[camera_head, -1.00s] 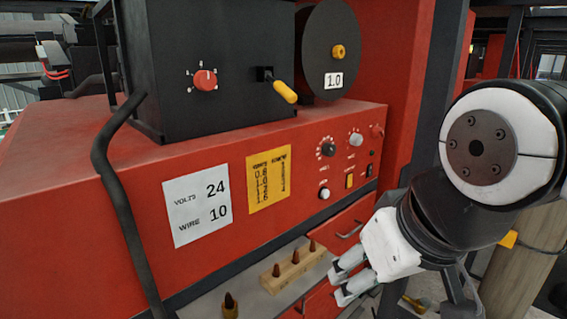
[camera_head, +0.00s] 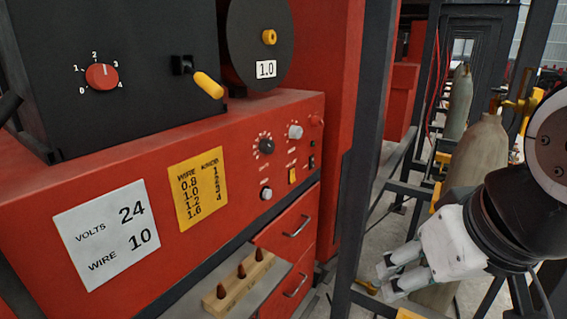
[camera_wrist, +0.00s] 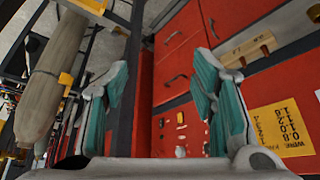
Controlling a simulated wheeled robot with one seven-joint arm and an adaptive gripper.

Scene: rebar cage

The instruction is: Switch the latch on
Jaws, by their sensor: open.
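A lever with a yellow handle (camera_head: 208,84) sticks out of the front of the black box (camera_head: 130,60), tilted down to the right; I cannot tell for sure that it is the latch. A red dial (camera_head: 102,77) numbered 0 to 4 is left of it, its white mark near 3. The red panel below has several knobs and a yellow rocker switch (camera_head: 292,175). My gripper (camera_head: 385,278) is at the lower right, apart from the machine and lower than the lever. In the wrist view its teal-padded fingers (camera_wrist: 160,95) are spread and empty.
A white card (camera_head: 100,235) reads volts 24, wire 10. A yellow card (camera_head: 200,188) lists wire and knob values. A wooden block (camera_head: 238,282) with brown tips lies on the tray. A dark post (camera_head: 362,150) stands between machine and arm. Gas cylinders (camera_head: 480,160) stand at right.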

